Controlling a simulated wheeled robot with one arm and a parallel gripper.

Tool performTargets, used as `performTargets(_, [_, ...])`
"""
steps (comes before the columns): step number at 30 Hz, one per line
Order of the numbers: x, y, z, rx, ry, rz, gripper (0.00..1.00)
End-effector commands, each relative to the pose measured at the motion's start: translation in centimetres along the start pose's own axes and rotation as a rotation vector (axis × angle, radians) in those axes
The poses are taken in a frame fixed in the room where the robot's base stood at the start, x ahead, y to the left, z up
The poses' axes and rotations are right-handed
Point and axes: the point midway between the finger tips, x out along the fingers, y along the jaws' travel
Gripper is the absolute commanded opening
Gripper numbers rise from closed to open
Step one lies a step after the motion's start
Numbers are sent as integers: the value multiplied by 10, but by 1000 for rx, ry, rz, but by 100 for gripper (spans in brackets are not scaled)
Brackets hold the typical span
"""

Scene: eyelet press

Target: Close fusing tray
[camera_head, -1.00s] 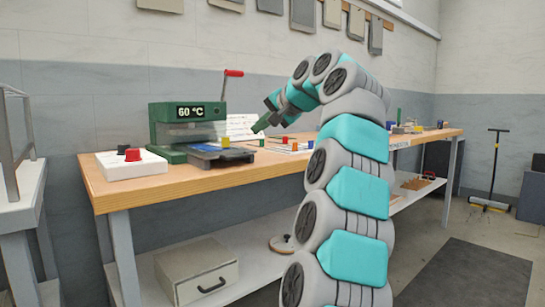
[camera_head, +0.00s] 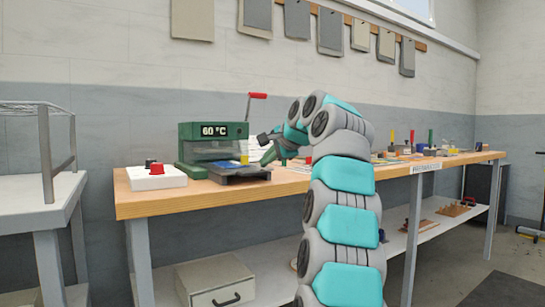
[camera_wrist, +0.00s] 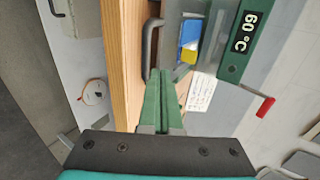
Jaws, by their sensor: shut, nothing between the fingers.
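The fusing tray (camera_head: 238,175) is a dark, flat tray that sticks out from the front of the green press (camera_head: 208,145). A blue and yellow piece (camera_wrist: 189,42) lies on it. In the wrist view the tray (camera_wrist: 170,38) has a dark bar handle (camera_wrist: 148,48) along its front edge. My gripper (camera_head: 266,158) is at the tray's right front side in the head view. In the wrist view my green fingers (camera_wrist: 160,76) are shut and empty, with their tips close to one end of the handle. I cannot tell whether they touch it.
A white control box with a red knob (camera_head: 155,170) stands left of the press. A red-tipped lever (camera_head: 257,96) rises behind the press. Small tools and blocks stand on the wooden bench (camera_head: 165,203) to the right. Floor is clear at the lower right.

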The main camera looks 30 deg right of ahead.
Motion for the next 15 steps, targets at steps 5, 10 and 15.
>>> performTargets(5, [24, 0, -1, -1, 2, -1, 0])
performTargets(10, [38, 1, -1, 0, 1, 2, 0])
performTargets(15, [40, 0, 0, -1, 1, 0, 0])
